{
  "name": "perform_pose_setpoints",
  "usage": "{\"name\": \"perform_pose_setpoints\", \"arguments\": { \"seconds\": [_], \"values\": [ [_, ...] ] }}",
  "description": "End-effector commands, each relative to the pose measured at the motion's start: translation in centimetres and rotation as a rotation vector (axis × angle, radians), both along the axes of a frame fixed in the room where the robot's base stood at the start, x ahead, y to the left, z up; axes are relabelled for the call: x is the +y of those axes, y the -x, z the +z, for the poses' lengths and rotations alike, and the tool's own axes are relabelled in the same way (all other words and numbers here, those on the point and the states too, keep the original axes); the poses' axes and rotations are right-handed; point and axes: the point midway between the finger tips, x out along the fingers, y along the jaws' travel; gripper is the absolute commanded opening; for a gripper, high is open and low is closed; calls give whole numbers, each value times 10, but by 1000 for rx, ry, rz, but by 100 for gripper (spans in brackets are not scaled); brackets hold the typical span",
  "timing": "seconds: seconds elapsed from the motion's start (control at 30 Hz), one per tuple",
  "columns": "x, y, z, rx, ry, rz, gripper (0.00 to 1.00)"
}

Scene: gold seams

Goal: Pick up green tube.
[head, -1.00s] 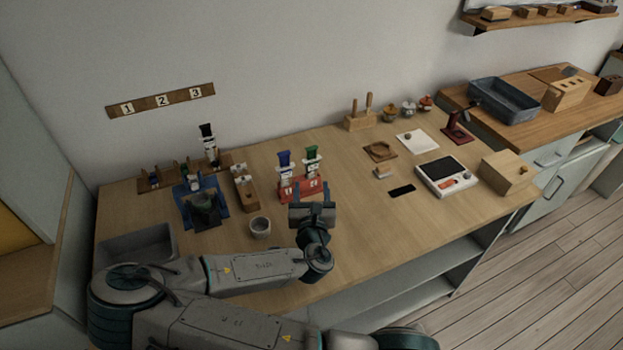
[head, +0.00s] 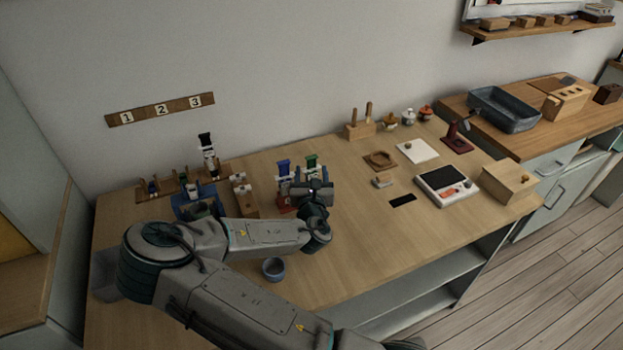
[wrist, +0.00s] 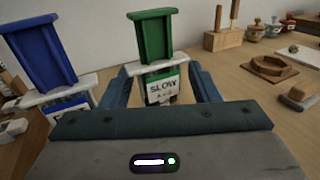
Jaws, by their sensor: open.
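The green tube (wrist: 152,38) stands upright in the wrist view, with a white collar and a label reading "SLOW". It also shows in the head view (head: 311,162), partly hidden behind my gripper. My gripper (wrist: 160,88) is open, with one finger on each side of the green tube's lower part; I cannot tell whether they touch it. In the head view my gripper (head: 311,180) is low over the table at the tube. A blue tube (wrist: 40,55) stands just left of it. The red holder (head: 284,204) under the tubes is mostly hidden.
The blue tube is close to my left finger. A wooden block (head: 244,197) and a blue stand (head: 195,203) are left of the tubes. A small cup (head: 273,268) is in front. A wooden coaster (head: 380,160) and a scale (head: 446,184) lie to the right.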

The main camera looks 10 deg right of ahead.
Motion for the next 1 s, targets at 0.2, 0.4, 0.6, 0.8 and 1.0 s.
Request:
{"name": "perform_pose_setpoints", "arguments": {
  "seconds": [0.2, 0.4, 0.6, 0.8, 1.0],
  "values": [
    [0, 0, 0, 1, 0, 0, 53],
    [0, 0, -1, 1, 1, 0, 7],
    [0, 0, 0, 1, 0, 0, 7],
    [0, 0, 6, -1, 0, 0, 7],
    [0, 0, 30, -2, -2, 0, 7]
  ]
}}
